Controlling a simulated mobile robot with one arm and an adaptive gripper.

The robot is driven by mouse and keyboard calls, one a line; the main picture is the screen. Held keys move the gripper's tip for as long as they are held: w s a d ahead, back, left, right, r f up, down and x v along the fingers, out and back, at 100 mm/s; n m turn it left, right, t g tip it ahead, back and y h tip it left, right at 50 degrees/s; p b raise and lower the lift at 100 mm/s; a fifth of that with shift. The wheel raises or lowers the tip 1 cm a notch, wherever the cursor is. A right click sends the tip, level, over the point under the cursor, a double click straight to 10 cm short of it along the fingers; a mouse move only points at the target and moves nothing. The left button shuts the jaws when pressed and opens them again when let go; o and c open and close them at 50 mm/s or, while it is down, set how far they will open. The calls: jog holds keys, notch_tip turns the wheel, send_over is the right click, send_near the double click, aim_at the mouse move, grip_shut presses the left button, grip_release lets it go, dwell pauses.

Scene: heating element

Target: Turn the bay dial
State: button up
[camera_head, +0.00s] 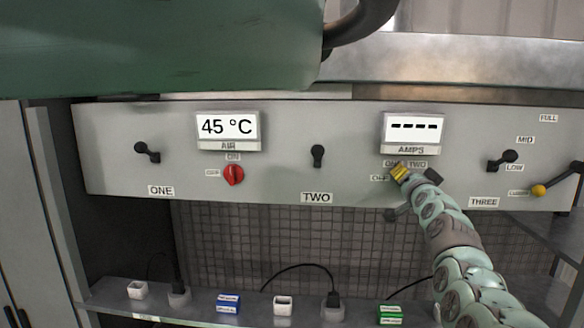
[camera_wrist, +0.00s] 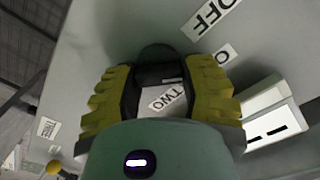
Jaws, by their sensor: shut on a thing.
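My gripper (camera_head: 400,172) has yellow fingers and is at the panel below the AMPS display (camera_head: 412,128). In the wrist view my gripper (camera_wrist: 163,90) is shut on a black knob, the bay dial (camera_wrist: 156,56), whose top end shows between the fingers. An OFF label (camera_wrist: 211,14) and a partly covered label starting with O (camera_wrist: 222,56) are on the panel beside the dial. In the head view my gripper hides the dial. The exact dial angle is hard to tell.
The grey panel (camera_head: 270,180) also carries a red dial (camera_head: 233,174) under the 45 °C AIR display (camera_head: 227,127), black levers ONE (camera_head: 147,152), TWO (camera_head: 318,155) and THREE (camera_head: 502,160), and a yellow-knobbed lever (camera_head: 540,190). A shelf (camera_head: 190,310) with plugs and blocks lies below.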

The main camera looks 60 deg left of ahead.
jog(key=shift+f+m+p, duration=0.2)
jog(key=shift+m+p, duration=0.15)
jog(key=shift+m, duration=1.55)
jog(key=o, duration=1.2)
jog(key=shift+r, duration=0.1)
jog(key=shift+d, duration=0.1)
jog(key=shift+v, duration=5.9)
